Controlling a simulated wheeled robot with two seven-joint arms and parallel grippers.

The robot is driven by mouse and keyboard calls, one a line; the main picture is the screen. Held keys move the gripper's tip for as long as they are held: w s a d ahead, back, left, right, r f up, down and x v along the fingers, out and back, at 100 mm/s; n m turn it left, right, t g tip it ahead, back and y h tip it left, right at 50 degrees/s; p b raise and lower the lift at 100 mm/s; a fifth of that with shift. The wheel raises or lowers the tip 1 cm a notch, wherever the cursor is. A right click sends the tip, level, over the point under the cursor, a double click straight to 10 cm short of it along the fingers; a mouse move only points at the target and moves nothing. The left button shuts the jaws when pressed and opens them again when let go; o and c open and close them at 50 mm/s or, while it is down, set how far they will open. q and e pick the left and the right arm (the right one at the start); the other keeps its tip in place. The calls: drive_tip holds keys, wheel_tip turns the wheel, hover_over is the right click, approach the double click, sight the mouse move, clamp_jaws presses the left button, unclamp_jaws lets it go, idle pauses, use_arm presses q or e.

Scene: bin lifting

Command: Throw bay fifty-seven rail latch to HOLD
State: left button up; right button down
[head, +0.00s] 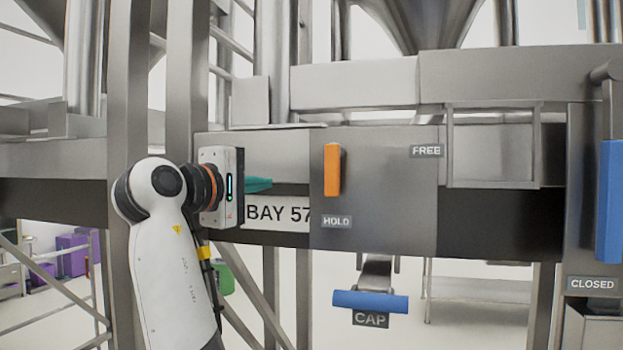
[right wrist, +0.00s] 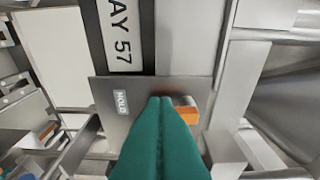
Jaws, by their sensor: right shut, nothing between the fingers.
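The orange rail latch handle (head: 333,170) stands upright on the left part of a grey plate (head: 385,205), directly above the HOLD label (head: 337,222). The FREE label (head: 426,151) is at the plate's upper right. My right gripper (head: 268,185) has its teal fingers shut and empty, left of the handle with a visible gap in the head view. In the right wrist view its fingertips (right wrist: 161,100) lie between the HOLD label (right wrist: 121,103) and the orange handle (right wrist: 187,113), partly covering the handle. Whether they touch it cannot be told there. My left gripper is not in view.
The BAY 57 sign (head: 278,214) is behind and below my right gripper. A blue CAP handle (head: 370,301) hangs below the plate. A blue handle (head: 609,200) is at the right edge above a CLOSED label (head: 592,284). Steel posts (head: 186,80) stand at left.

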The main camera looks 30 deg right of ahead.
sight(334, 169)
drive_tip(key=shift+w, duration=0.15)
drive_tip(key=d+p, duration=0.2)
drive_tip(key=d, duration=0.2)
drive_tip(key=d+p, duration=0.3)
drive_tip(key=w+d+p, duration=0.1)
drive_tip(key=d+p, duration=0.1)
drive_tip(key=d, duration=0.2)
drive_tip(key=shift+w+d, duration=0.1)
drive_tip(key=shift+d, duration=0.2)
drive_tip(key=shift+f, duration=0.1)
